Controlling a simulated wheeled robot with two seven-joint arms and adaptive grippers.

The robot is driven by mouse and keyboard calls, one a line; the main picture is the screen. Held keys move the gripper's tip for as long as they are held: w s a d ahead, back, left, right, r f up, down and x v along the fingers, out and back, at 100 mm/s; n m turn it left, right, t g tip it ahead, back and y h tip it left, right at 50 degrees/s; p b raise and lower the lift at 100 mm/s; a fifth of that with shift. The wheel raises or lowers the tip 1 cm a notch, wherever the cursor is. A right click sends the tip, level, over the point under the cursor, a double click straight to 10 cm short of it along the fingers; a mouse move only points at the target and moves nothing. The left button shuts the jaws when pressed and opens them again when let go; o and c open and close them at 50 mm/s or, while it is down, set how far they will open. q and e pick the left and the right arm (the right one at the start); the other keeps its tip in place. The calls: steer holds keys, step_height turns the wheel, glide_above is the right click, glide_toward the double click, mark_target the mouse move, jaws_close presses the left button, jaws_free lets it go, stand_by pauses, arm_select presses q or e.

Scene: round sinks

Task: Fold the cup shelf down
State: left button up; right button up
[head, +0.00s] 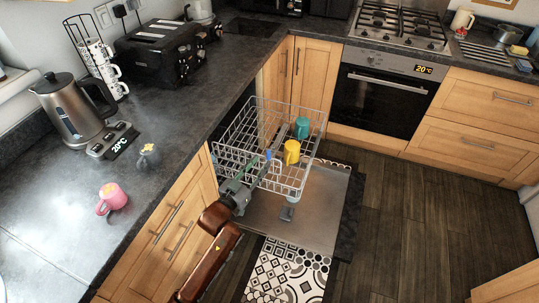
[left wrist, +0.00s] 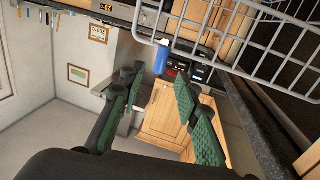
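The pulled-out wire rack (head: 228,150) of the dishwasher holds a teal cup (head: 302,127) and a yellow cup (head: 291,152). A grey strip inside it (head: 281,135), probably the cup shelf, seems raised, but its exact tilt is unclear. A blue tip (head: 268,154) shows at the rack's near side. My left gripper (head: 258,170) is open at the rack's near side. My right gripper is out of view.
The open dishwasher door (head: 322,210) lies below the rack. The counter (head: 55,215) at left bears a kettle (head: 75,110), a toaster (head: 165,50), a pink mug (head: 111,198) and a grey mug (head: 149,155). The floor (head: 400,220) at right is clear.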

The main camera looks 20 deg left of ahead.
mark_target(267, 156)
arm_select(q)
steer(key=x, duration=0.1)
steer(key=b+x, duration=0.1)
steer(key=x, duration=0.3)
steer(key=shift+f+b, duration=0.25)
steer(key=shift+b, duration=0.05)
steer(key=shift+x, duration=0.85)
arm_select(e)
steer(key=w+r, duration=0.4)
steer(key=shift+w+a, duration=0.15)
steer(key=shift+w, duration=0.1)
arm_select(q)
steer(key=shift+r, duration=0.1)
steer(key=shift+c, duration=0.4)
jaws_close()
